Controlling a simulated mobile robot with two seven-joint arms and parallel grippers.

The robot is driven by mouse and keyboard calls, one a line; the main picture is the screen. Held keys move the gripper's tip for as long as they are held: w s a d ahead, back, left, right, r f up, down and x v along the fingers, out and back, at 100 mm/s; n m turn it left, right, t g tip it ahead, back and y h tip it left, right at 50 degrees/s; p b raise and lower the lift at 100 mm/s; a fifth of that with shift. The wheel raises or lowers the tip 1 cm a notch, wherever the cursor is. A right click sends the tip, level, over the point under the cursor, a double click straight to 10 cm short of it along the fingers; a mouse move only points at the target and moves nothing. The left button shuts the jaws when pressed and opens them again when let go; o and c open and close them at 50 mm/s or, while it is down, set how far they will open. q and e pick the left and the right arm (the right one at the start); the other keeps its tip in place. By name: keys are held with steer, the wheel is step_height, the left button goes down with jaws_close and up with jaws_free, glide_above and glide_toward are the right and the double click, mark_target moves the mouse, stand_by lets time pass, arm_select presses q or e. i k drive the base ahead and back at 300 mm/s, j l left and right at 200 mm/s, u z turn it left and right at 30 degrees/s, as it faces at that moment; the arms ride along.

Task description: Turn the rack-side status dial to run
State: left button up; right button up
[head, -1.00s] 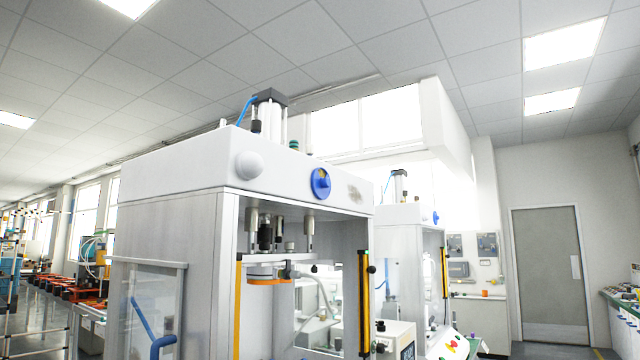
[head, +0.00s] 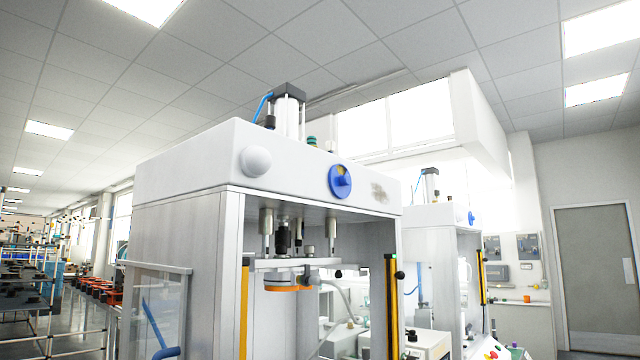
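A round blue dial (head: 341,181) with a raised blue knob and a small yellow patch at its top is on the front of the white upper housing (head: 190,172) of the near press. A second press behind it, to the right, carries a similar, smaller blue dial (head: 471,218). I cannot tell from the view which dial is the rack-side one, and any markings are too small to read. Neither of my grippers is in view.
The near press has yellow-and-black posts (head: 392,300) at its opening and a clear side panel with a blue handle (head: 160,330). Racks (head: 30,285) stand at the far left beside an open aisle. A grey door (head: 597,275) is at the right.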

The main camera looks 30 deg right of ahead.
mark_target(345, 180)
steer(key=i+l+u, duration=0.1)
steer(key=l+u, duration=0.25)
steer(key=l, duration=0.55)
steer(key=l+u, duration=0.35)
steer(key=l, duration=2.2)
steer(key=l+u, duration=0.15)
steer(key=l, duration=1.5)
steer(key=k, duration=0.05)
